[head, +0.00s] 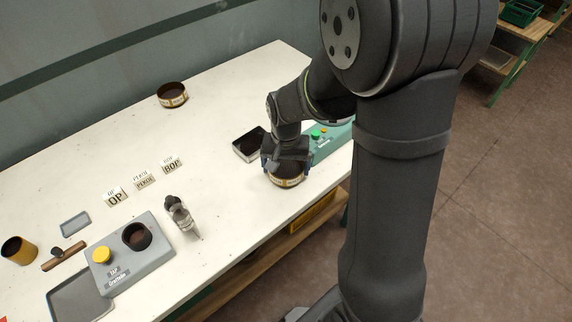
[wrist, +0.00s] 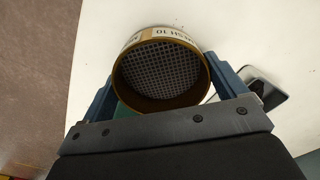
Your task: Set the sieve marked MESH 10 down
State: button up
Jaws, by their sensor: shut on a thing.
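The sieve marked MESH 10 (wrist: 162,72) is a round brass-coloured ring with a dark grid and a pale label band, and its lettering reads upside down in the wrist view. My gripper (wrist: 165,88) is shut on it, with one blue finger on each side of the ring. In the head view the sieve (head: 287,181) hangs under my gripper (head: 287,168) by the front edge of the white table (head: 225,215). I cannot tell whether its underside touches the tabletop.
Another sieve (head: 173,97) stands at the back.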

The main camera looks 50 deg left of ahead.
aim_at(286, 172)
jog(key=shift+f, duration=0.15)
jog(key=o, duration=0.9)
jog(key=shift+c, duration=0.2)
notch_tip(286, 172, up, 12)
jog(key=shift+r, duration=0.2)
notch_tip(286, 172, down, 12)
jog(key=shift+r, duration=1.4)
